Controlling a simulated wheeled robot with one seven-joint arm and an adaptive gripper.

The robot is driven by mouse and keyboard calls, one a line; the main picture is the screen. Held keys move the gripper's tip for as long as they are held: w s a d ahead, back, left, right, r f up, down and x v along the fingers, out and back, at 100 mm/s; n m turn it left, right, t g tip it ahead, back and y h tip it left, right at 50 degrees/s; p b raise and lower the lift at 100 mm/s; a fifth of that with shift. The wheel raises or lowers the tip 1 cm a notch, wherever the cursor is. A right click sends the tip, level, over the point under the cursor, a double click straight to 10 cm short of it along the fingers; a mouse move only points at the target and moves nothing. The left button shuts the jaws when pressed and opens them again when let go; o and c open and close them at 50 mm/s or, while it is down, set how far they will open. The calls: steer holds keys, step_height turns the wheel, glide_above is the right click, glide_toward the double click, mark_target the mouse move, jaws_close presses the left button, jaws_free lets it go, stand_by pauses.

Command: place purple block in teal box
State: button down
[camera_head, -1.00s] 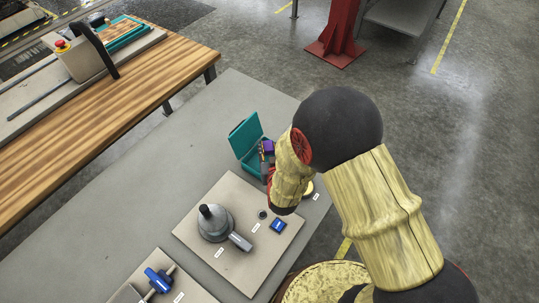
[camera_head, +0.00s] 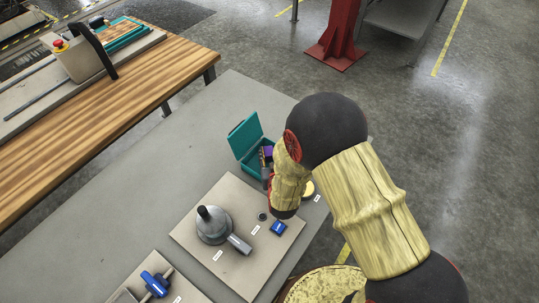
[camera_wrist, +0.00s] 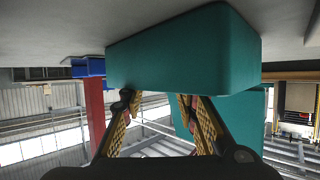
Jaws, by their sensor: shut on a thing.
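The teal box (camera_head: 243,134) stands on the grey table with its lid up. The purple block (camera_head: 268,151) shows as a small patch at the right part of the box's opening in the head view. My gripper (camera_head: 266,160) is shut on it, and my arm covers much of that side. In the wrist view the picture is upside down, and the teal box wall (camera_wrist: 185,48) fills the middle. My gripper (camera_wrist: 160,98) has its fingertips hidden behind that wall, and the block is hidden there too. I cannot tell whether the block touches the box floor.
A beige board (camera_head: 195,240) with a grey round fixture (camera_head: 212,224) and a small blue part (camera_head: 279,228) lies in front of the box. A blue clamp-like part (camera_head: 155,284) is at lower left. The grey table (camera_head: 130,190) left of the box is clear.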

steer(key=shift+s+f, duration=0.1)
steer(key=shift+f, duration=0.15)
